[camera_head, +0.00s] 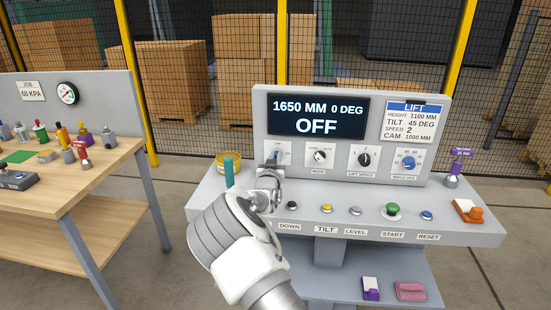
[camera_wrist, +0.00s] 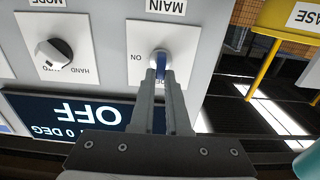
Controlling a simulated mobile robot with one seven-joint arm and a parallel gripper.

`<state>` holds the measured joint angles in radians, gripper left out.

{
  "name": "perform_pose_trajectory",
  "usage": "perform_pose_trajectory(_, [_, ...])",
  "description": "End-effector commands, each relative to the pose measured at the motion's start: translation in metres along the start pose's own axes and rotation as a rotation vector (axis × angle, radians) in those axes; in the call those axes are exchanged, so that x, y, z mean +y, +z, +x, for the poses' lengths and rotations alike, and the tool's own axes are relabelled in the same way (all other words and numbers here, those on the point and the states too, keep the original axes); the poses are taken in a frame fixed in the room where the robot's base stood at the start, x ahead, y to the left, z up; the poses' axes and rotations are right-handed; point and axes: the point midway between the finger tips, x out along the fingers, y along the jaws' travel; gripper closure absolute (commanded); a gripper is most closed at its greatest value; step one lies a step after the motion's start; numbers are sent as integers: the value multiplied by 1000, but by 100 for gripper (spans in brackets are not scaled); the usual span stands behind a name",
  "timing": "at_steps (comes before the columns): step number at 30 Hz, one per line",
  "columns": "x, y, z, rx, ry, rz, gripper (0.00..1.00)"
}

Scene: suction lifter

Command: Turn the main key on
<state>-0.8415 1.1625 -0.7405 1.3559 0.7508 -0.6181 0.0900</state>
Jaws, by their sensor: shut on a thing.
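The main key (camera_wrist: 160,62) is a blue key in a round metal lock on the white MAIN plate (camera_wrist: 143,41), seen upside down in the wrist view. Its blue grip points roughly along the plate's vertical, and an ON mark is at its left there. My gripper (camera_wrist: 161,76) is shut on the key, with a finger on each side. In the head view the MAIN plate (camera_head: 285,148) is at the panel's left, and my gripper (camera_head: 271,165) partly hides the key. The display (camera_head: 318,117) reads 1650 MM, 0 DEG and OFF.
MODE (camera_head: 319,156), LIFT SPEED (camera_head: 364,159) and angle (camera_head: 405,162) knobs line the panel to the right. Several buttons sit on the console ledge (camera_head: 460,229) below.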

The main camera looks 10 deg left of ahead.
Motion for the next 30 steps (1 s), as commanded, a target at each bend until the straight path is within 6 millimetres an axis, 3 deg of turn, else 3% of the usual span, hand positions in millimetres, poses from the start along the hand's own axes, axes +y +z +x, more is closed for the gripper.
perform_pose_trajectory(14, [3,6,0,2,1,151,100])
perform_pose_trajectory(30, [8,9,0,3,0,646,100])
